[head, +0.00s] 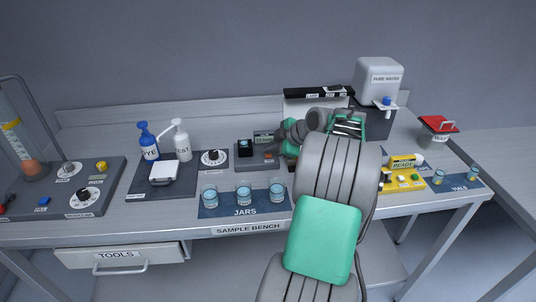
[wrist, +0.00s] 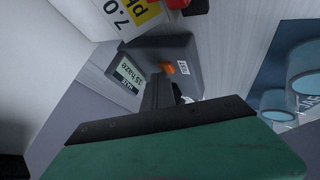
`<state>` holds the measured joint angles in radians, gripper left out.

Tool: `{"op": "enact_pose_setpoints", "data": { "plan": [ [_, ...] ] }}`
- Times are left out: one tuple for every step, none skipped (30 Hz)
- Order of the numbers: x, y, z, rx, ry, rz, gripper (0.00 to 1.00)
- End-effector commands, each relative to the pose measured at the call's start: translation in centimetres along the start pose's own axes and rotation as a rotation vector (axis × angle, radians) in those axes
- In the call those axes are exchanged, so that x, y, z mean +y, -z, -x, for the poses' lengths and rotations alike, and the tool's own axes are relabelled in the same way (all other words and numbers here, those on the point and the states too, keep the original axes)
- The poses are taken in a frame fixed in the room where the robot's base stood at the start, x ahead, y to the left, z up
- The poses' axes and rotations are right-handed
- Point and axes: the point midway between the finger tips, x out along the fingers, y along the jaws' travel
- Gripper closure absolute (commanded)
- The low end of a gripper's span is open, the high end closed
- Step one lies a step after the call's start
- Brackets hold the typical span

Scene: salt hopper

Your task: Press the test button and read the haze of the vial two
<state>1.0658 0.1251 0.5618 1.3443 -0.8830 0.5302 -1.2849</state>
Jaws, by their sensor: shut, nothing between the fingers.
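Three jars (head: 244,193) stand on the JARS mat in front of the meter. A yellow READY device (head: 402,180) is right of my arm.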

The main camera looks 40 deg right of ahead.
Motion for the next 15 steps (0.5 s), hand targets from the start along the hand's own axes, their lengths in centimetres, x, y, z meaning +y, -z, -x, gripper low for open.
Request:
{"op": "enact_pose_setpoints", "data": {
  "plan": [
    [-0.12, -0.1, -0.12, 0.0, 0.001, -0.001, 1.0],
    [-0.09, -0.07, -0.08, 0.0, 0.001, -0.001, 1.0],
    [-0.08, -0.06, -0.07, 0.0, 0.001, -0.001, 1.0],
    [-0.08, -0.06, -0.07, 0.0, 0.001, -0.001, 1.0],
    [-0.08, -0.06, -0.07, 0.0, 0.001, -0.001, 1.0],
    [-0.09, -0.07, -0.07, 0.0, 0.001, -0.001, 1.0],
    [-0.09, -0.07, -0.07, 0.0, 0.001, -0.001, 1.0],
    [-0.09, -0.07, -0.08, 0.0, 0.001, -0.001, 1.0],
    [-0.08, -0.06, -0.06, 0.0, 0.001, -0.001, 1.0],
    [-0.05, -0.03, -0.02, 0.0, 0.001, -0.001, 1.0],
    [-0.01, 0.01, 0.03, 0.0, 0.001, -0.001, 1.0],
    [0.08, 0.09, 0.15, 0.0, 0.001, -0.001, 1.0],
    [0.16, 0.17, 0.26, 0.0, 0.001, -0.001, 1.0],
    [0.25, 0.25, 0.38, -0.001, 0.001, -0.001, 1.0],
    [0.39, 0.38, 0.56, -0.001, 0.001, -0.001, 1.0]
  ]
}}
